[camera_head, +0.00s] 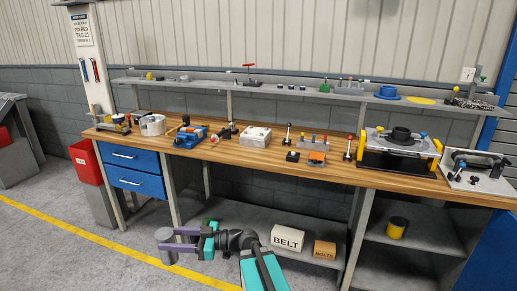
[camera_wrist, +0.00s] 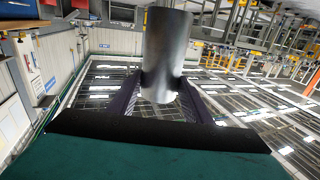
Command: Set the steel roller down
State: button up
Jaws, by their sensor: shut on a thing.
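The steel roller (camera_wrist: 166,50) is a plain grey metal cylinder. In the wrist view it stands out between the two dark purple fingers of my gripper (camera_wrist: 158,95), which are shut on it. In the head view my gripper (camera_head: 178,243) is at the lower left, in front of the workbench and below the level of its top. The roller (camera_head: 165,238) shows there as a small grey cylinder at the fingertips, held clear of the bench. The wooden workbench top (camera_head: 225,152) runs across the head view, above and behind my gripper.
Tools and fixtures crowd much of the bench top, including a blue vise (camera_head: 188,137) and a white box (camera_head: 255,136). Blue drawers (camera_head: 132,170) and a red bin (camera_head: 86,163) are at the left. The lower shelf holds a BELT box (camera_head: 287,239) and a BOLTS box (camera_head: 324,249).

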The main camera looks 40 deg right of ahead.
jog(key=d+r+m+t+h+b, duration=0.15)
jog(key=d+m+t+h, duration=0.45)
jog(key=d, duration=1.3)
jog(key=d+r+m+t+h+b, duration=0.15)
jog(key=d+m+h, duration=0.55)
jog(key=d, duration=1.2)
jog(key=s+d+r+m+g+h+b, duration=0.1)
jog(key=s+d+r+m+g+h, duration=0.2)
jog(key=s+d+h, duration=0.4)
jog(key=s+d+r+m+g+h+b, duration=0.1)
jog(key=s+d+r+m+g+h, duration=0.2)
jog(key=s+d+h, duration=0.5)
jog(key=s+d+r, duration=0.1)
jog(key=s+d, duration=0.3)
jog(key=d, duration=0.3)
jog(key=s+d+r+m, duration=0.1)
jog(key=s+d, duration=0.4)
jog(key=d, duration=0.2)
jog(key=shift+r, duration=0.35)
jog(key=p+x, duration=0.3)
jog(key=x, duration=1)
jog(key=shift+w+d+p, duration=0.2)
jog(key=shift+w+p, duration=0.1)
jog(key=shift+w, duration=0.05)
